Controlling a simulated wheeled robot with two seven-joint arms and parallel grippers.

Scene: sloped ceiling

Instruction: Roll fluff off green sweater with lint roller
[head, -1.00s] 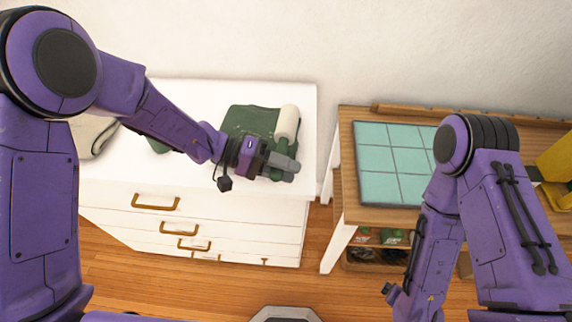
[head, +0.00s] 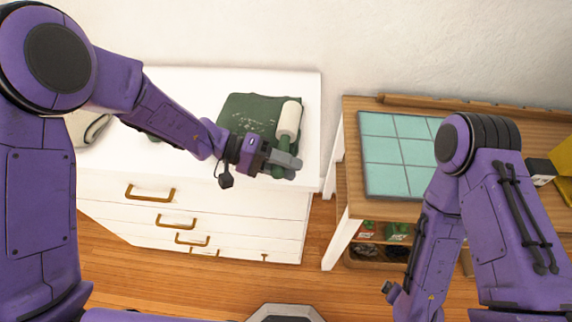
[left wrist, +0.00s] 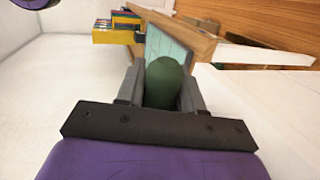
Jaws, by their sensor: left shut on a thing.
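The green sweater (head: 240,113) lies folded on the white dresser top, with pale fluff specks on its visible front part. The lint roller has a white cylinder (head: 289,119) and a green handle. The white cylinder is over the sweater's right edge; I cannot tell if it touches. My left gripper (head: 287,163) is shut on the green handle near the dresser's front edge. In the left wrist view the handle (left wrist: 164,82) sits between the two grey fingers. My right arm (head: 425,245) is at the right, but its gripper fingers are not visible.
The white dresser (head: 200,82) has drawers with brass handles. A grey-beige cloth (head: 88,127) lies at its left. A wooden table (head: 350,110) with a teal tiled mat (head: 395,150) stands to the right, across a narrow gap. A yellow object (head: 563,160) is at the far right.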

